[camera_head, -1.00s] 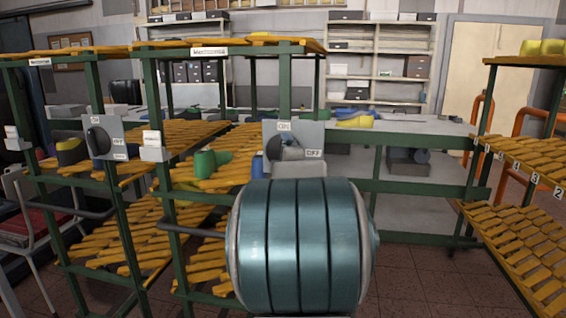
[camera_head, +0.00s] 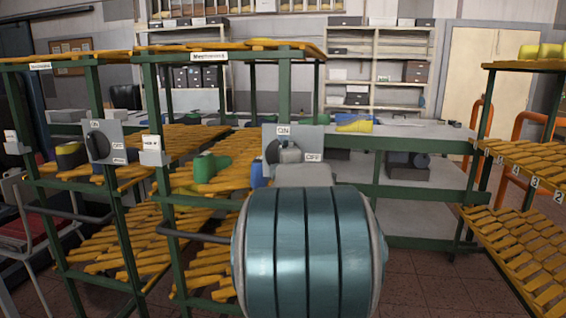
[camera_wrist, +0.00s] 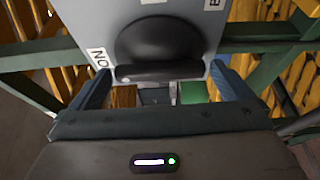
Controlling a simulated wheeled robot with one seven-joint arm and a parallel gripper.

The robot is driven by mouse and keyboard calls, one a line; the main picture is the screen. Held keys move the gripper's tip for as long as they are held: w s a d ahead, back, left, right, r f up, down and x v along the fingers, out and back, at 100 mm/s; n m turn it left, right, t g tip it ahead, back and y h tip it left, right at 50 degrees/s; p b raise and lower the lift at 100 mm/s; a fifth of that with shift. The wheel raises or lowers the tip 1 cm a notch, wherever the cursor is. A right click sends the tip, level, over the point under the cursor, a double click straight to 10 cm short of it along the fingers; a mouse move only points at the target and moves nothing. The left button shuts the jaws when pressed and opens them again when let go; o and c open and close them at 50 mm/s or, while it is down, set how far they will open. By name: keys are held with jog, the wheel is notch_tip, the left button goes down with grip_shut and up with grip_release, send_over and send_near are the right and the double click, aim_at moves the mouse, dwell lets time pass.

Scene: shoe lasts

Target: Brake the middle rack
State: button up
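The middle rack (camera_head: 287,100) has green posts and slanted yellow slats. A grey switch plate (camera_head: 312,138) marked ON at upper left and OFF at lower right is on its right side. The plate's dark round knob (camera_head: 271,151) is partly hidden by my gripper (camera_head: 289,152) in the head view. In the wrist view, the knob (camera_wrist: 160,45) with its bar handle (camera_wrist: 160,72) sits close in front of my gripper (camera_wrist: 165,88). The two blue fingers are spread apart on either side, empty. I cannot tell whether they touch the knob.
Another rack at left carries a similar switch plate (camera_head: 97,143). A green shoe last (camera_head: 207,167) and a blue one (camera_head: 258,172) are near the middle rack's shelf. A numbered rack (camera_head: 515,155) stands at right. A grey workbench (camera_head: 420,135) is behind; some floor shows at right.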

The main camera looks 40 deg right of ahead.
jog(key=b+v, duration=0.1)
jog(key=v, duration=1.3)
jog(key=shift+b, duration=0.4)
jog(key=shift+w, duration=0.1)
jog(key=s+a+f+m+g+y+p, duration=0.1)
jog(key=a+f+m+g+y+p, duration=0.3)
jog(key=a, duration=0.4)
jog(key=s+a+f+m+g+y+p, duration=0.1)
jog(key=a+f+m+g+y+p, duration=0.2)
jog(key=a+p, duration=0.45)
jog(key=s+a+f+m+g+p, duration=0.1)
jog(key=s+a+m+g, duration=0.2)
jog(key=s+a, duration=0.2)
jog(key=s+a+f+m+g+y+p, duration=0.1)
jog(key=s+a+m+g+p, duration=0.1)
jog(key=s+a, duration=0.4)
jog(key=shift+s+a+f+m+g, duration=0.25)
jog(key=shift+a+m+g, duration=0.3)
jog(key=shift+a, duration=0.35)
